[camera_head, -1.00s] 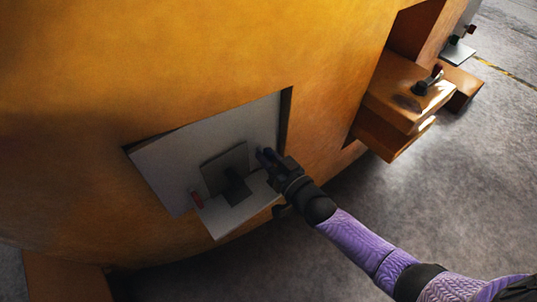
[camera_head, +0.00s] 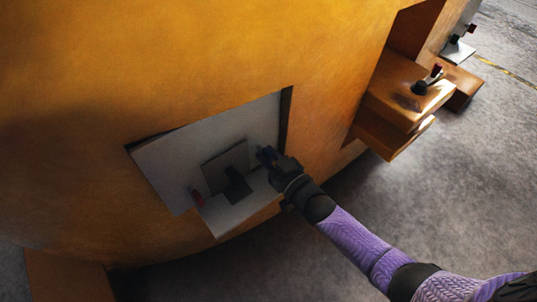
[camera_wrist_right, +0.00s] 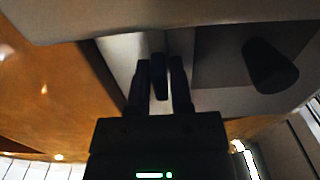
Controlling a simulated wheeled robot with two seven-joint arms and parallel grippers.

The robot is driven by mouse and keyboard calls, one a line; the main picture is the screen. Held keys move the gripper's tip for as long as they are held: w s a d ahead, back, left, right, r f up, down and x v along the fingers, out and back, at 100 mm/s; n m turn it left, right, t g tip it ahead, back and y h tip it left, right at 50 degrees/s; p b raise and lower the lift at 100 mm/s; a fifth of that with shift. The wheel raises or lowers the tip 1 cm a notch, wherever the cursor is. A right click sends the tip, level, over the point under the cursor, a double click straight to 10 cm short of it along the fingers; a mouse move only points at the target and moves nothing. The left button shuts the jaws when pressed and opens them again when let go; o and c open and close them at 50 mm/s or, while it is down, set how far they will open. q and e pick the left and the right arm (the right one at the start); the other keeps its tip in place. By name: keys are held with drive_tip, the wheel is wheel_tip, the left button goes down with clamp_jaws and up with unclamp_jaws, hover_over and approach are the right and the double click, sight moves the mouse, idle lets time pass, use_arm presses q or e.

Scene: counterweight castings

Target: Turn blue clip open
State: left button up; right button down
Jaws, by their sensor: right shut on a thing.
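The blue clip (camera_wrist_right: 158,76) is a narrow dark-blue upright piece between the two fingers of my right gripper (camera_wrist_right: 160,85) in the right wrist view. In the head view the right gripper (camera_head: 268,157) is at the right side of the pale panel recessed in the orange casting, shut on the clip. The clip is mostly hidden there by the dark fingers, with a small bluish bit (camera_head: 263,151) showing. My left gripper is not in view.
Orange ledges (camera_head: 405,98) with a black-and-red fitting (camera_head: 424,86) jut out at right. Grey floor (camera_head: 420,190) lies open below.

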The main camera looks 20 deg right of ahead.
drive_tip(key=c, duration=0.7)
unclamp_jaws()
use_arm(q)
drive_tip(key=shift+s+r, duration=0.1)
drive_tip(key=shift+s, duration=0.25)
use_arm(e)
drive_tip(key=shift+o, duration=0.3)
drive_tip(key=shift+s, duration=0.15)
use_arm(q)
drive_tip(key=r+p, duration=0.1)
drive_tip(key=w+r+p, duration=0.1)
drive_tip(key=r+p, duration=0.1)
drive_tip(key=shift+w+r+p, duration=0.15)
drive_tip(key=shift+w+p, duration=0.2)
use_arm(e)
drive_tip(key=v, duration=0.9)
drive_tip(key=shift+s+d, duration=0.15)
drive_tip(key=shift+s, duration=0.15)
